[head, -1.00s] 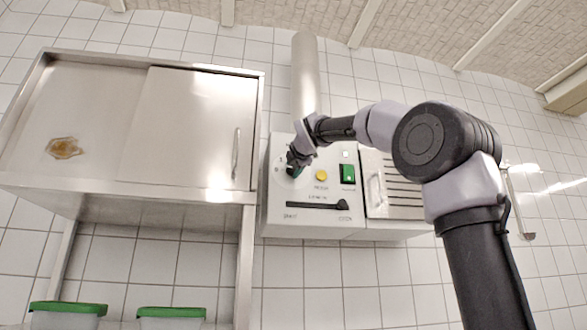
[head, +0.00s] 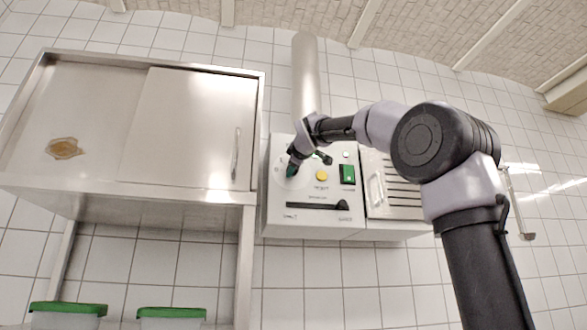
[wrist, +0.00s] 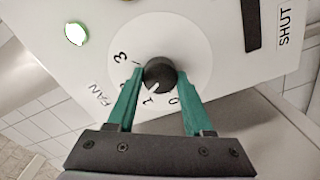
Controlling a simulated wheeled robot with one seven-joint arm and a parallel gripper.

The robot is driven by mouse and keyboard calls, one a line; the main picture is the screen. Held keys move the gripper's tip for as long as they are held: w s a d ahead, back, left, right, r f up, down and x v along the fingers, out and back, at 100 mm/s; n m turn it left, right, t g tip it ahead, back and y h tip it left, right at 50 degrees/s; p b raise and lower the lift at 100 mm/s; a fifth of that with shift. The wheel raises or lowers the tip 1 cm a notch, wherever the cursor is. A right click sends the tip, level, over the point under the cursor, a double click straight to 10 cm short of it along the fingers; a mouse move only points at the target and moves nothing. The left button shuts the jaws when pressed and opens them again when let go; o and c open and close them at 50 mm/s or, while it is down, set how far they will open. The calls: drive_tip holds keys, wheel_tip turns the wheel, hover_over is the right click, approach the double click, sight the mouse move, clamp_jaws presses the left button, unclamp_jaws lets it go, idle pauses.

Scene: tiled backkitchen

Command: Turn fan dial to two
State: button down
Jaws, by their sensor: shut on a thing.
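The fan dial (wrist: 160,73) is a round black knob on a white disc marked 0, 1 and 3 in the wrist view. The 2 is largely hidden behind the left finger. The knob's white pointer mark points at about 1. The word FAN is printed beside the disc. My gripper (wrist: 153,80) has its green fingers closed on both sides of the knob. In the head view my gripper (head: 291,170) is at the left of the white control panel (head: 275,215), and the knob is hidden there.
The panel carries a yellow button (head: 321,175), a green switch (head: 347,174) and a black slider lever (head: 318,206), all near my gripper. A steel cabinet (head: 190,130) stands close on the left. A louvred box (head: 400,200) adjoins the panel on the right.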

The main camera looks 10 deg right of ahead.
drive_tip(key=m, duration=0.5)
drive_tip(key=shift+f, duration=0.1)
idle(0.5)
drive_tip(key=shift+c, duration=1.4)
unclamp_jaws()
drive_tip(key=s, duration=1)
drive_tip(key=shift+s, duration=0.4)
